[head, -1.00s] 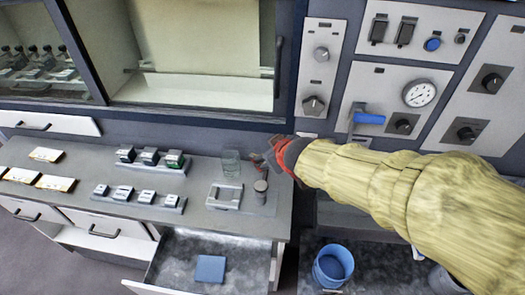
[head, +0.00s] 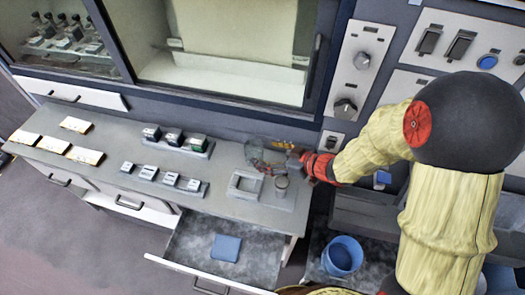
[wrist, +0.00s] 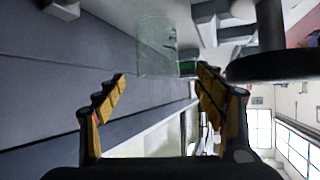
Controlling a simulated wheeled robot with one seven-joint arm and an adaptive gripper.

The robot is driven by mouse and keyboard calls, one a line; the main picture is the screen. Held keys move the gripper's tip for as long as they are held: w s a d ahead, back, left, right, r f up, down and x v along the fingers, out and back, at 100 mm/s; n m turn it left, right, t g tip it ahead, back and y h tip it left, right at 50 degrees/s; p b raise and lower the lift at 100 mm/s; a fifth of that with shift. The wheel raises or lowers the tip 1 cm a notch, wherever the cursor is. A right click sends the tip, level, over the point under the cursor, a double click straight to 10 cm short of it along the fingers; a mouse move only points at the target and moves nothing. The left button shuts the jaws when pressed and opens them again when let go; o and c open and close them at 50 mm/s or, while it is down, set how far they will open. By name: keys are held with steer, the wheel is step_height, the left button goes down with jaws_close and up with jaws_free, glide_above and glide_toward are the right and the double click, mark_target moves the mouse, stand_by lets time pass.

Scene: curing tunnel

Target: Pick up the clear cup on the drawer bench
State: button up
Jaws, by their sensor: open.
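The clear cup (head: 254,152) stands on the grey drawer bench (head: 222,162) towards its back right. My gripper (head: 277,153) is at its right side, close to it, reaching in from the right. In the wrist view the clear cup (wrist: 157,42) appears ahead of the two yellow-padded fingers, around the line between them. My gripper (wrist: 162,80) is open, its fingers spread apart, with nothing held. The cup looks beyond the fingertips in the wrist view; in the head view the gripper partly overlaps it.
A white square frame (head: 244,184) and a small cylinder (head: 281,186) stand just in front of the cup. An open drawer (head: 195,255) with a blue block is below; a blue bucket (head: 342,257) stands right.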

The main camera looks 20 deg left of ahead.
mark_target(248, 147)
steer(key=x, duration=0.2)
steer(key=b+x, duration=0.1)
steer(key=x, duration=0.4)
steer(key=shift+w+a+r+b, duration=0.2)
steer(key=shift+w+r+b, duration=0.05)
steer(key=shift+b, duration=0.15)
steer(key=shift+c, duration=0.4)
steer(key=c, duration=1)
